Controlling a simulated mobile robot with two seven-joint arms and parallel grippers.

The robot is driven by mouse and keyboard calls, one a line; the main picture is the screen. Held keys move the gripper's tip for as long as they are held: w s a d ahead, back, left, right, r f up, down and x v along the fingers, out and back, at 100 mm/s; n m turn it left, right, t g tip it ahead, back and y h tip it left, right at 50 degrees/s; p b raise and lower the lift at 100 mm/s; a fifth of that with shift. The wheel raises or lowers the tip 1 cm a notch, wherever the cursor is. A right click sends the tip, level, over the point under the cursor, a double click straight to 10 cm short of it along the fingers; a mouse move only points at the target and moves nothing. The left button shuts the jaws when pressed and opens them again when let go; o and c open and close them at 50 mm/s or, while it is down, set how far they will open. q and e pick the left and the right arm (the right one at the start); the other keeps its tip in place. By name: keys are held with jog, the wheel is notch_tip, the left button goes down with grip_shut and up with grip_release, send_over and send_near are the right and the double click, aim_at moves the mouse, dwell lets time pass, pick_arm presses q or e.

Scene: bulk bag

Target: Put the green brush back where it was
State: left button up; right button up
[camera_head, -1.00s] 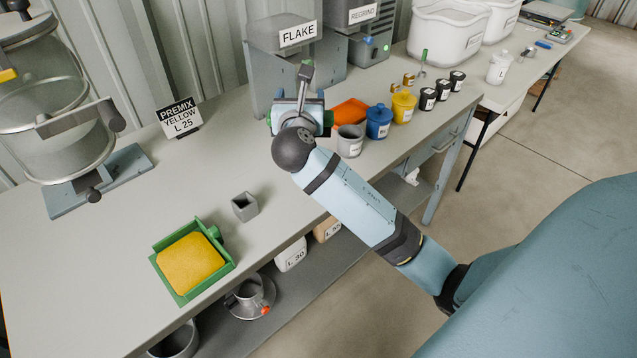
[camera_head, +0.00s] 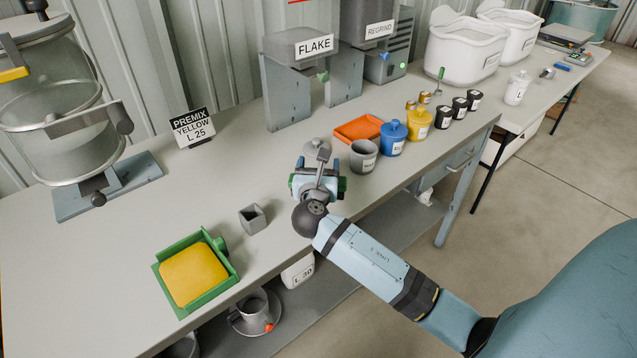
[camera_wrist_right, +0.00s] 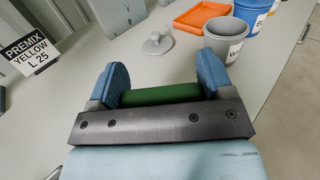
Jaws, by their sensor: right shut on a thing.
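My right gripper (camera_head: 318,186) is above the near part of the bench, left of the grey cup. In the right wrist view its two blue fingers (camera_wrist_right: 162,85) are shut on the green brush (camera_wrist_right: 160,94), which lies crosswise between them. I cannot tell whether the brush touches the bench. My left gripper is not in view.
A grey lid with a knob (camera_head: 317,150) lies just behind the gripper. The grey cup (camera_head: 363,158), orange tray (camera_head: 358,129) and blue pot (camera_head: 392,140) stand to the right. Left are a small grey square cup (camera_head: 252,219) and a green tray (camera_head: 163,279) holding a yellow slab.

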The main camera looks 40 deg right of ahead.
notch_tip(320, 180, down, 4)
jog(key=shift+f+b, duration=0.25)
jog(key=shift+b, duration=0.1)
jog(key=o, duration=1)
jog(key=shift+f, duration=0.1)
jog(key=v, duration=1.2)
jog(key=shift+r, duration=0.2)
